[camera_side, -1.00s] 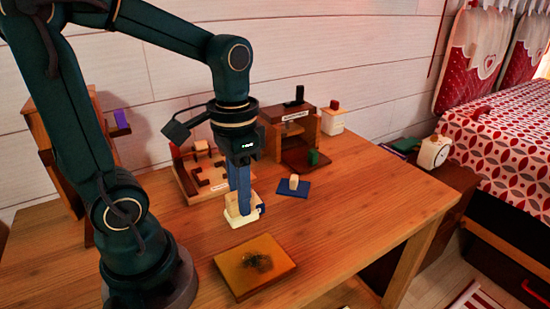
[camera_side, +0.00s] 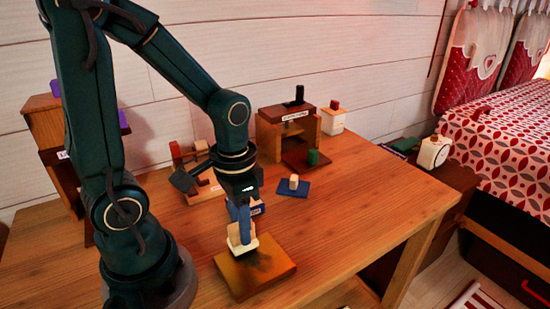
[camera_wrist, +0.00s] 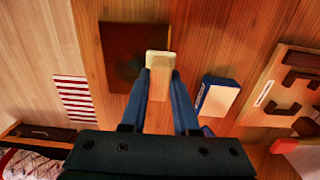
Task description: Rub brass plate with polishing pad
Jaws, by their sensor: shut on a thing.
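The brass plate (camera_side: 272,270) is a flat orange-brown square on the table below my gripper, with a dark smudge on it. It also shows in the wrist view (camera_wrist: 118,48). In the wrist view the pad (camera_wrist: 159,62) is between the fingertips and overlaps the plate's edge. The pad is over the plate's back part; I cannot tell if they touch. It hides part of the smudge.
A blue and white block (camera_side: 258,208) lies just behind my gripper. A blue pad with a cream grip (camera_side: 293,187) lies farther right. A labelled wooden box (camera_side: 287,130) and a board with red pieces (camera_side: 203,190) stand behind. The table's right side is clear.

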